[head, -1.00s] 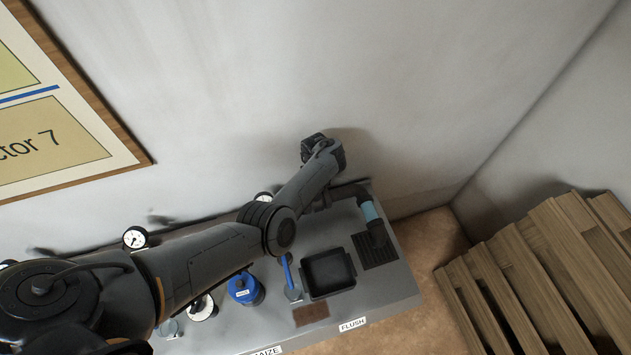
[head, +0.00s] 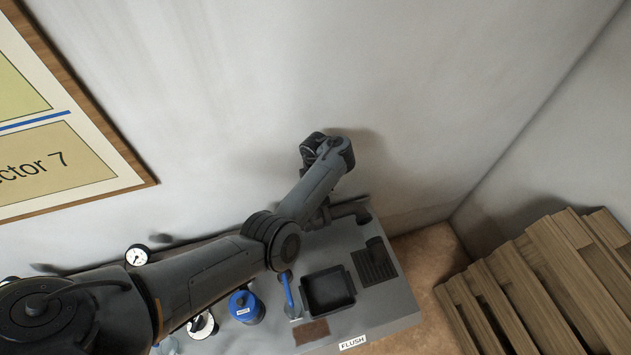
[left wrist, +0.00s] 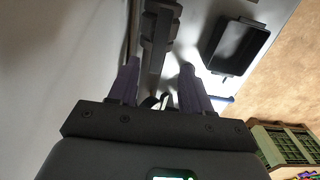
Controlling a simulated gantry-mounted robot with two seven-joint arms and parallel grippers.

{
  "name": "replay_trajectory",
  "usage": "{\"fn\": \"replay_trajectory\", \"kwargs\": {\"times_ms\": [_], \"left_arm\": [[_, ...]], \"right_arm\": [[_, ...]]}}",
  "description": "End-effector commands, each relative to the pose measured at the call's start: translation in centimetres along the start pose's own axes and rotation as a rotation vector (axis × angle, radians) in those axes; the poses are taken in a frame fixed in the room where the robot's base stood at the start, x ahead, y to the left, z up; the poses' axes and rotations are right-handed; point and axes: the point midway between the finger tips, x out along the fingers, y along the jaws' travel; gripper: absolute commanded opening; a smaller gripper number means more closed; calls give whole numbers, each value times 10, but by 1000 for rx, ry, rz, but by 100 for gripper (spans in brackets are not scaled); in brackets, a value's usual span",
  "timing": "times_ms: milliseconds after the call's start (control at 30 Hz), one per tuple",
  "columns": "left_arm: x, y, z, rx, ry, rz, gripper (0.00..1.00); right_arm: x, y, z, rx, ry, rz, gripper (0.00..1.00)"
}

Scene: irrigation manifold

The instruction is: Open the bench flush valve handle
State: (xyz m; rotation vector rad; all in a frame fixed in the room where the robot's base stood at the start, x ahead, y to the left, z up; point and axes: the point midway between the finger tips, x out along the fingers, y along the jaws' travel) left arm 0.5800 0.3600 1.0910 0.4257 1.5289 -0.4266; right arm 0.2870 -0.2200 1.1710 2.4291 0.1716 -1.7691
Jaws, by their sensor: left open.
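My left arm reaches across the bench from the left in the head view, its wrist near the wall above the flush end. The wrist and forearm hide the gripper and the valve handle there. In the left wrist view my left gripper (left wrist: 158,80) is open, a finger on either side. A dark grey bar-like part (left wrist: 158,35), possibly the flush valve handle, runs between and beyond the fingertips. I cannot tell whether the fingers touch it. A dark outlet pipe (head: 350,209) shows right of the forearm. My right gripper is not in view.
A black tray (head: 329,290) sits on the bench by a dark drain grate (head: 376,266). A blue-handled brush (head: 288,290), a brown pad (head: 311,332), a blue-topped canister (head: 243,308) and a gauge (head: 137,255) are nearby. Wooden pallets (head: 540,285) stand right.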

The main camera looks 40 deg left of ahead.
Motion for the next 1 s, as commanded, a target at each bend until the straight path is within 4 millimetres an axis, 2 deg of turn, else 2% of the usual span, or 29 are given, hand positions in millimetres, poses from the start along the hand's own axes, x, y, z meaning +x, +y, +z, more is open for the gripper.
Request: {"fn": "replay_trajectory", "kwargs": {"times_ms": [33,200,667,1000], "left_arm": [[-8,1,0,-1,-1,1,49],[-17,0,0,0,-1,1,49],[-20,0,0,-1,-1,0,49],[-40,0,0,0,-1,0,49]], "right_arm": [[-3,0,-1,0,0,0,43],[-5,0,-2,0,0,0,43],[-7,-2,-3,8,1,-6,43],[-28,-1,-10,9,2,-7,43]]}}
